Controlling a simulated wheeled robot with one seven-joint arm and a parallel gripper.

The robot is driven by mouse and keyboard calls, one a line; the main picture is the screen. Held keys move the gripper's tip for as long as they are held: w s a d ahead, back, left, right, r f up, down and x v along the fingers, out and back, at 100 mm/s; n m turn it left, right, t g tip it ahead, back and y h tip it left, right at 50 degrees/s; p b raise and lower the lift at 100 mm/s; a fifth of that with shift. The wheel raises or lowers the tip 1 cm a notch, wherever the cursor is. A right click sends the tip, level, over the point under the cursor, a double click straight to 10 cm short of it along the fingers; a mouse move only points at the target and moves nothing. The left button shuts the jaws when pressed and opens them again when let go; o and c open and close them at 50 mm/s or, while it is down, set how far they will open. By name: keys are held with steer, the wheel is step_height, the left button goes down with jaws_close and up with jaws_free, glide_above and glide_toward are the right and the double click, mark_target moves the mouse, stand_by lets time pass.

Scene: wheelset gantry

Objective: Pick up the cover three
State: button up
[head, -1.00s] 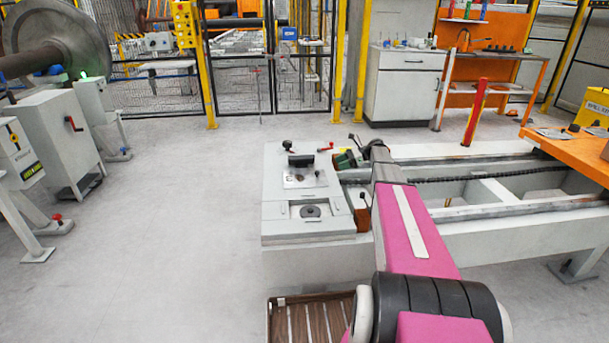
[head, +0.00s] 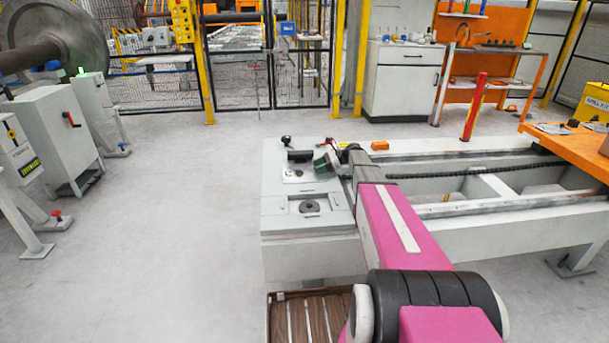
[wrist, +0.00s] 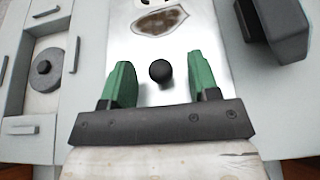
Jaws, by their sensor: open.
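No label marks cover three, so I cannot tell for certain which part it is. In the wrist view my gripper (wrist: 160,85) has two green fingers spread apart over a bright metal plate (wrist: 180,48). A small black ball knob (wrist: 160,72) shows between the fingers, with no contact visible. The plate has a brownish opening (wrist: 160,20) beyond the knob. A dark round disc (wrist: 45,78) with a central knob sits in a recess to the left. In the head view my gripper (head: 325,164) is at the right edge of the plate (head: 298,176), and the disc (head: 309,207) lies nearer.
A dark block (wrist: 275,28) stands right of the plate in the wrist view. The grey machine top (head: 280,195) joins a long rail frame (head: 500,235) on the right. An orange block (head: 380,145) rests on it. Open floor (head: 180,220) lies left.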

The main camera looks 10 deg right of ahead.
jaws_close()
steer(key=shift+r, duration=0.1)
